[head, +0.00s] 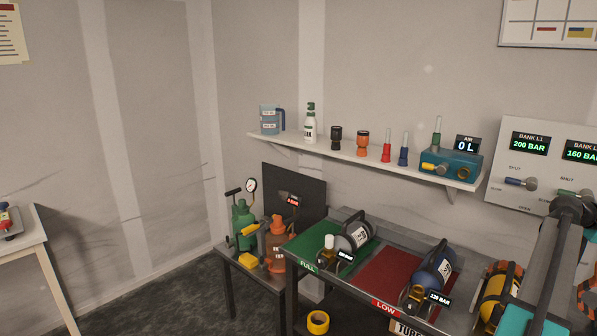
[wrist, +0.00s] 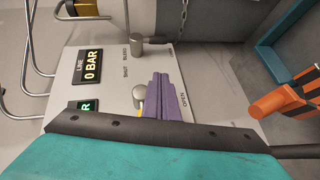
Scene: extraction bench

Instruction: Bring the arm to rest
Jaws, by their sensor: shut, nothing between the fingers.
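In the wrist view my gripper (wrist: 160,80) shows as purple fingers, closed together with nothing visible between them. The fingers are in front of a light grey control panel (wrist: 112,58), close to a round metal knob (wrist: 139,92) on it. I cannot tell whether they touch the panel. In the head view my arm (head: 556,265) reaches across the lower right corner, and the fingers are not visible there.
A wall panel (head: 512,208) with gauges is at right. A shelf (head: 350,155) carries bottles. Orange parts (wrist: 285,100) lie right in the wrist view. Floor (head: 150,300) at left is clear.

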